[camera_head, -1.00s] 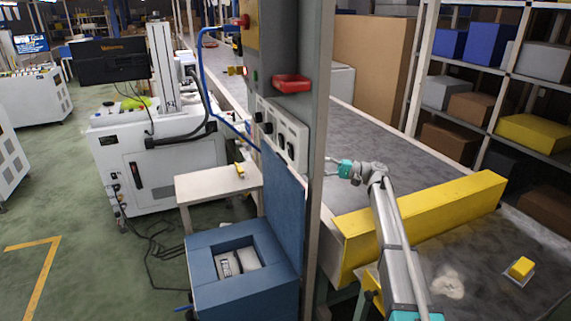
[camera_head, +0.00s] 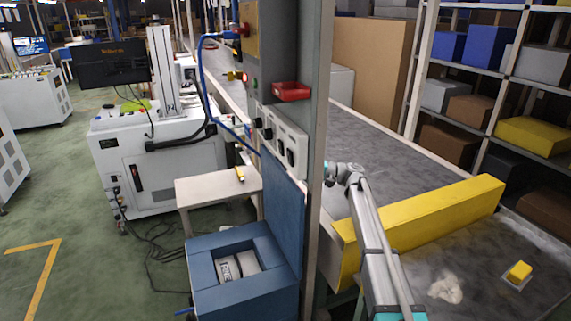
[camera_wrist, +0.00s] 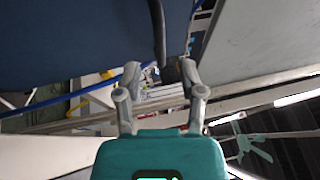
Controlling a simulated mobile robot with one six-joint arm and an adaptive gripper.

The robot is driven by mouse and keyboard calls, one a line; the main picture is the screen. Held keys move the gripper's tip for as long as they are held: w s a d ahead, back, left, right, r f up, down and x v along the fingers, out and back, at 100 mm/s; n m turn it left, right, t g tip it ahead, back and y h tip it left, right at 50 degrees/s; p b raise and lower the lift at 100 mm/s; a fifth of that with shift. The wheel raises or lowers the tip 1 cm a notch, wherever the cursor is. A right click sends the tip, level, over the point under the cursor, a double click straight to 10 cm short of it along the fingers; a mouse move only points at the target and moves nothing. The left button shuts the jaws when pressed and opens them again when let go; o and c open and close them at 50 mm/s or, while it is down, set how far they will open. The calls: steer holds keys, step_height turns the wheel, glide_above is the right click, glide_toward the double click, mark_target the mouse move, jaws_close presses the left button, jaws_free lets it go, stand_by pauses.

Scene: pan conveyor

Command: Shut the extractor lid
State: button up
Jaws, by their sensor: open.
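The extractor (camera_head: 245,285) is a blue box at the lower middle of the head view, with a square opening and a pale part inside. Its lid (camera_head: 284,205) is a blue panel standing upright at the box's right rear edge, so it is open. My arm reaches up from the lower right. My gripper (camera_wrist: 161,72) is behind the grey post in the head view, where only a bit of teal shows. In the wrist view its two fingers are apart with nothing held between them. A dark blue surface (camera_wrist: 70,40), probably the lid, fills the upper left there.
The grey post (camera_head: 318,120) with a control box (camera_head: 283,140) and red tray (camera_head: 291,91) stands between lid and arm. A yellow beam (camera_head: 430,218) crosses the conveyor. A small white table (camera_head: 215,187) is behind the box. Floor at left is open.

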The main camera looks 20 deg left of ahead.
steer(key=shift+p+x, duration=0.4)
steer(key=shift+x, duration=2.45)
jaws_close()
